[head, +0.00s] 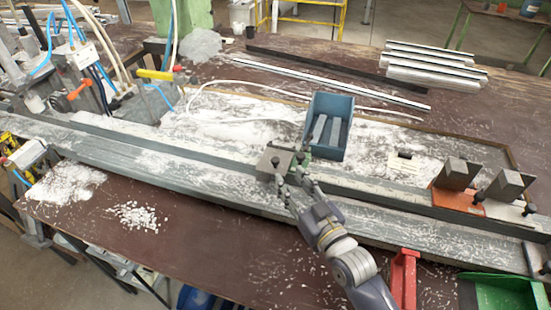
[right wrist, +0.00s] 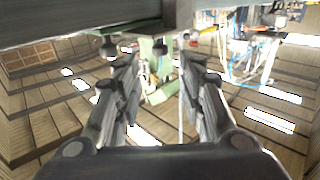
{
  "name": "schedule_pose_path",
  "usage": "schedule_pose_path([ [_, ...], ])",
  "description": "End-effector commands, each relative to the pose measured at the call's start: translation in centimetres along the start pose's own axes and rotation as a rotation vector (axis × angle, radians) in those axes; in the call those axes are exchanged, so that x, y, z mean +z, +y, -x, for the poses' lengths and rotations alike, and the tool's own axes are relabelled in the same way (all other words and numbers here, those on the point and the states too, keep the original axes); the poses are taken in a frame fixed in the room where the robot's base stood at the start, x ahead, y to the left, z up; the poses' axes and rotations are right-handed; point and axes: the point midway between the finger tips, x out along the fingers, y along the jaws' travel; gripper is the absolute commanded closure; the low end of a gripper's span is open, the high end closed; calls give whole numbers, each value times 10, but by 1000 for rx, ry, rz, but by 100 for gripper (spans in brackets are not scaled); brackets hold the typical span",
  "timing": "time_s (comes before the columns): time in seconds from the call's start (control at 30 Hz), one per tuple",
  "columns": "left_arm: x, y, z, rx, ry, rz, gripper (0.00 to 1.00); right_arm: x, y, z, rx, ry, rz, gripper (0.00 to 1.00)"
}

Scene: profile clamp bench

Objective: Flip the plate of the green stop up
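The stop by my right gripper has a grey plate (head: 272,161) on the long rail, with a dark knob on its face. The plate looks low and tilted; a little green shows behind it, and most of its base is hidden. My right gripper (head: 295,186) is just in front of the plate's near right edge, fingers apart. In the right wrist view the fingers (right wrist: 160,75) stand apart with nothing between them, under a grey edge (right wrist: 90,22) across the top. I cannot tell whether they touch the plate. My left gripper is not in view.
An orange stop (head: 446,200) and a white stop (head: 508,211), both with raised plates, stand further right on the rail. A blue bin (head: 316,111) with grey pieces is behind the plate. A red bracket (head: 404,275) and a green tray (head: 500,292) are at the front right.

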Motion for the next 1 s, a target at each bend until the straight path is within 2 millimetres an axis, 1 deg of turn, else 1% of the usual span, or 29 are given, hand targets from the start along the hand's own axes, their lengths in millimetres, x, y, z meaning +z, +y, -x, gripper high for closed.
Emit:
schedule_pose_path([
  [0.03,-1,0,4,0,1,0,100,-4,0,-9,0,2,0,63],
  [0.3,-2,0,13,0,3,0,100,-3,0,-56,0,0,0,63],
  [0.5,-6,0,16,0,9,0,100,-1,0,-81,0,-1,0,63],
  [0.7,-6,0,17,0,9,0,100,-1,0,-91,0,-1,-1,63],
  [1.0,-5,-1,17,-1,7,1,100,0,0,-92,0,-1,0,63],
])
